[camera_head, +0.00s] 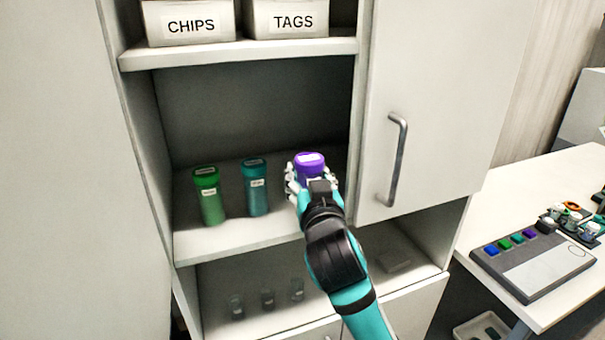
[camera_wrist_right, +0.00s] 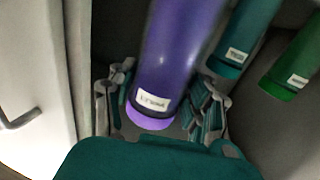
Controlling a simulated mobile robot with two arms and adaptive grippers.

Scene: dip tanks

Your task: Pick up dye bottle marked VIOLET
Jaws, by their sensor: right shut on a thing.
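The violet bottle (camera_head: 309,160) has a purple cap and is at the right of the cabinet's middle shelf. In the right wrist view the violet bottle (camera_wrist_right: 178,55) fills the middle, its white label too blurred to read for sure. My right gripper (camera_head: 311,182) is shut on it, with fingers on both sides; the wrist view also shows the gripper (camera_wrist_right: 162,110). Whether the bottle's base touches the shelf is hidden. My left gripper is not in view.
A teal bottle (camera_head: 256,188) and a green bottle (camera_head: 209,195) stand to the left on the same shelf (camera_head: 235,236). The cabinet door (camera_head: 432,100) with a bar handle is close on the right. CHIPS (camera_head: 188,22) and TAGS (camera_head: 287,18) bins sit above. Small jars stand below.

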